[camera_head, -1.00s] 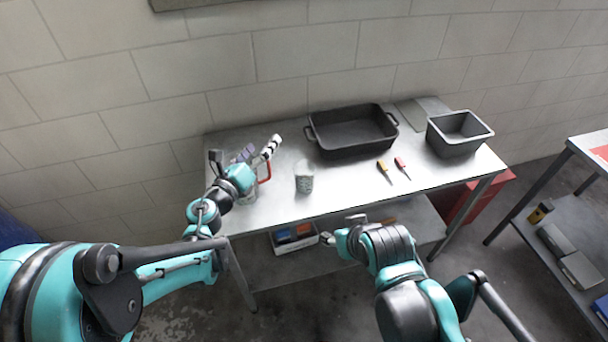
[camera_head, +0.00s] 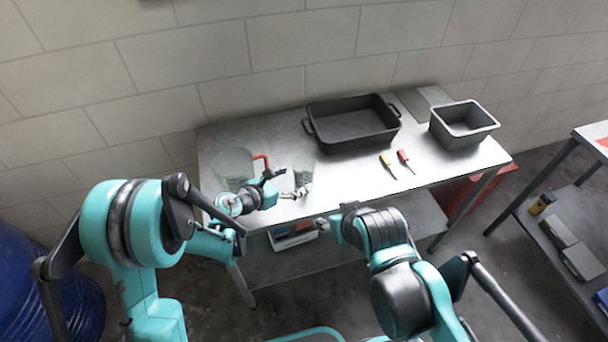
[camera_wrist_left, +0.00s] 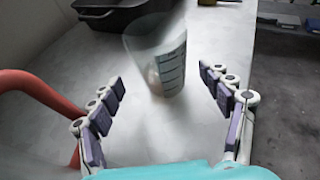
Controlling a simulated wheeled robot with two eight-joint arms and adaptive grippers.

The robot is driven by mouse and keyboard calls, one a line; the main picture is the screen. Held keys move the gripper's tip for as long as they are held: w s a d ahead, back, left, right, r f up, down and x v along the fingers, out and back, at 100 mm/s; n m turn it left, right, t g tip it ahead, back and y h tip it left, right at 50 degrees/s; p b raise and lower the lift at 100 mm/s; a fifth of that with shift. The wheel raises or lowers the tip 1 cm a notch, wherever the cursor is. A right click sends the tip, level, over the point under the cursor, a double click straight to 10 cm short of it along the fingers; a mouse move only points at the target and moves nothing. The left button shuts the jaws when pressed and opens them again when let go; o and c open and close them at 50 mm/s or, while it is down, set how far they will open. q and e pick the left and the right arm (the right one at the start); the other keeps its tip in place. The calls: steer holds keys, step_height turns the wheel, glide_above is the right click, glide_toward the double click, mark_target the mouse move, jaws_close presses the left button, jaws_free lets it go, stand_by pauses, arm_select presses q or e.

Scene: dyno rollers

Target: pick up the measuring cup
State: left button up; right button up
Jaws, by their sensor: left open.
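The measuring cup (camera_head: 303,173), a clear cup with dark graduation marks, stands on the metal table. It also shows in the left wrist view (camera_wrist_left: 160,58), just ahead of the fingertips and roughly centred between them. My left gripper (camera_head: 288,182) is open, low over the table just left of the cup; its spread fingers also show in the left wrist view (camera_wrist_left: 162,80). No finger clearly touches the cup. My right gripper (camera_head: 334,228) is in front of the table edge, small and partly hidden by its own arm, so its jaws are unclear.
A clear jug (camera_head: 232,163) with a red handle (camera_wrist_left: 45,92) stands close beside my left gripper. A black roasting pan (camera_head: 350,143), two screwdrivers (camera_head: 394,163) and a grey bin (camera_head: 462,139) are farther right. Bare tabletop lies between cup and screwdrivers.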

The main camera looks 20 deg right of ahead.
arm_select(q)
steer(key=b+x, duration=0.2)
steer(key=x, duration=0.3)
steer(key=shift+d+f, duration=0.2)
steer(key=shift+d, duration=0.05)
steer(key=shift+s+r, duration=0.1)
steer(key=shift+c, duration=0.8)
steer(key=c, duration=1.1)
